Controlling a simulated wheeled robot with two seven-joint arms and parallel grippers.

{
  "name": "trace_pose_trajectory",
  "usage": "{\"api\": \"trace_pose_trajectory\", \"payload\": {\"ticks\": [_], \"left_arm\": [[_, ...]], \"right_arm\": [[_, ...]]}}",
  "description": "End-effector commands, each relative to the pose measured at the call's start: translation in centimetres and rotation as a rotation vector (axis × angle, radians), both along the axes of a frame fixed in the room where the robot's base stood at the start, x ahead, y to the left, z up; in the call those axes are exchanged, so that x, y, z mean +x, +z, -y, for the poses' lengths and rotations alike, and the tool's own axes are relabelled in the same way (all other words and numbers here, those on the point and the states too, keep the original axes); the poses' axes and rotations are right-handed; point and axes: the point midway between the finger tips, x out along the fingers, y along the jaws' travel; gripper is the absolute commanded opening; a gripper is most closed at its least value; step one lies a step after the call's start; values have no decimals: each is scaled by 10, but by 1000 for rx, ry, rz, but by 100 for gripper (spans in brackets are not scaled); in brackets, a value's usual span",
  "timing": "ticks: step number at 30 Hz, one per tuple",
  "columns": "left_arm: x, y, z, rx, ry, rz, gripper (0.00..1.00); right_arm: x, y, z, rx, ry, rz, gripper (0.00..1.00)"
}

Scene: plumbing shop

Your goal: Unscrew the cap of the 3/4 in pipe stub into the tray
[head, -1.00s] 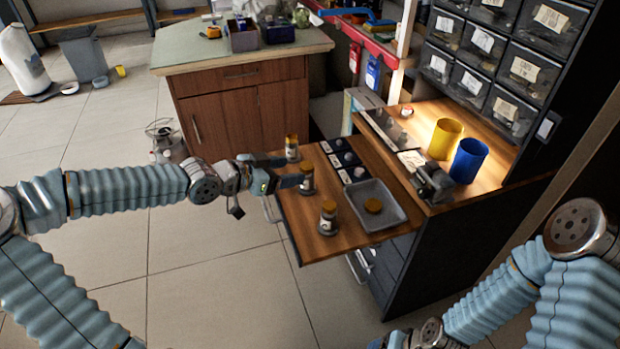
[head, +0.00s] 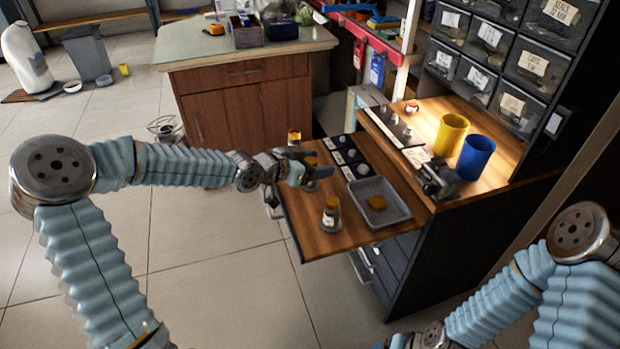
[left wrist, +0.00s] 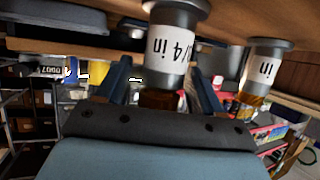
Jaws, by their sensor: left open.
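In the left wrist view, a grey pipe stub (left wrist: 172,55) with a label ending in "/4 in" appears upside down between my left gripper's fingers (left wrist: 163,88). Its brass cap (left wrist: 160,99) is between the fingers near the palm. The fingers are apart, with no clear grip on it. In the head view my left gripper (head: 308,172) is at the middle stub's place on the wooden board and hides most of that stub. My right gripper is out of view.
A capped stub (head: 331,216) stands nearer on the board (head: 318,243), another (head: 294,139) farther back. A neighbouring stub (left wrist: 264,68) shows beside the fingers in the wrist view. A dark strip of small parts (head: 347,157), a vise (head: 437,181), and yellow (head: 450,135) and blue (head: 475,158) cups lie right.

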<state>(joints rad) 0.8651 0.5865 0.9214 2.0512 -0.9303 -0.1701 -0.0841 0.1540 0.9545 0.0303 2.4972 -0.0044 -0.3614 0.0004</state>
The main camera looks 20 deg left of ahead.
Motion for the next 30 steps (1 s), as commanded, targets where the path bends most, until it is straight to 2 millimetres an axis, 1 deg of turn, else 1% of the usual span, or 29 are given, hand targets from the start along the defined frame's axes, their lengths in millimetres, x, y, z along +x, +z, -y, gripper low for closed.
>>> {"api": "trace_pose_trajectory", "payload": {"ticks": [3,16,26,30], "left_arm": [[0,0,0,0,0,0,67],[0,0,0,0,0,0,1],[0,2,0,-1,0,3,0],[0,9,0,-1,-1,4,0]], "right_arm": [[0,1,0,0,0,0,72],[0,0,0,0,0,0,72],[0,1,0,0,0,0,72],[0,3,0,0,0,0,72]]}}
